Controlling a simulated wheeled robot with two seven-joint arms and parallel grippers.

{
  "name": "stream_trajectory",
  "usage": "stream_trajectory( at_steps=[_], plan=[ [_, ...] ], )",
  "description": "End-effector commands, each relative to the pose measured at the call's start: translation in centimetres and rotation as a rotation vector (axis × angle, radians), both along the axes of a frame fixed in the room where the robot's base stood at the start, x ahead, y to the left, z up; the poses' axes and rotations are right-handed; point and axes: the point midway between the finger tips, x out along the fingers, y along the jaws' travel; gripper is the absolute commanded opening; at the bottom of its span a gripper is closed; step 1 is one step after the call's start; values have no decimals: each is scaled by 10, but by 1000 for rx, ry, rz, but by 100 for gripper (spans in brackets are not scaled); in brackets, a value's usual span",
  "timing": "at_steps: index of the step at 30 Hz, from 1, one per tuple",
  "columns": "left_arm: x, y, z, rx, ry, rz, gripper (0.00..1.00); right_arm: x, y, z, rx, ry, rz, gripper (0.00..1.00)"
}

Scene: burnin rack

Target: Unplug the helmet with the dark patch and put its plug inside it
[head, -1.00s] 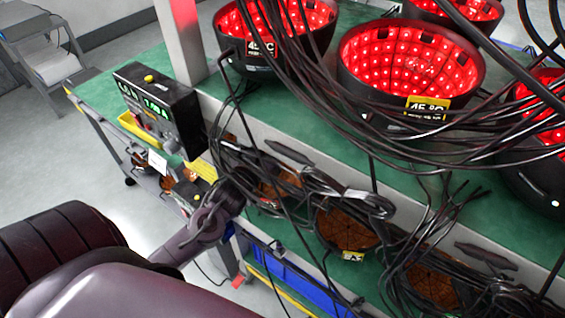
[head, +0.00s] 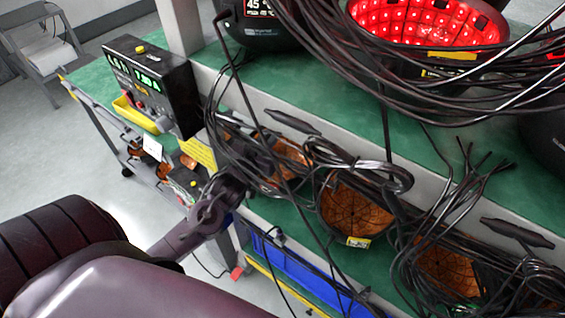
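On the upper shelf, a black helmet with glowing red lights inside (head: 425,22) is cut by the top edge. Another black helmet with a 45-degree label (head: 262,35) shows only its lower part at the top left. On the lower shelf sit unlit helmets with copper-coloured insides: one at the left (head: 290,160), one in the middle (head: 350,218) and one at the right (head: 445,272). I cannot tell which helmet has the dark patch. My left gripper (head: 260,160) reaches among cables beside the left unlit helmet; its fingers are too dark and covered to read. My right gripper is out of view.
Thick bundles of black cables (head: 400,95) hang across both shelves. A black power box with a green display (head: 150,85) stands at the left, near a yellow tray (head: 132,113). Blue bins (head: 300,275) lie below. Open floor (head: 60,150) is at the left.

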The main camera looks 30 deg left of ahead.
Motion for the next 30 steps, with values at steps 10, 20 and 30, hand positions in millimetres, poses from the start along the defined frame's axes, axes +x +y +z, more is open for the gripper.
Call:
stream_trajectory(
  at_steps=[10, 20, 30],
  plan=[
    [0, 0, 0, 0, 0, 0, 35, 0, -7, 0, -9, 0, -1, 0],
    [-12, -1, -2, -1, 2, 0, 35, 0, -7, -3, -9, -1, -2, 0],
    [-62, -5, -3, -1, 3, 0, 35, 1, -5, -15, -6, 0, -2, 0]
  ],
)
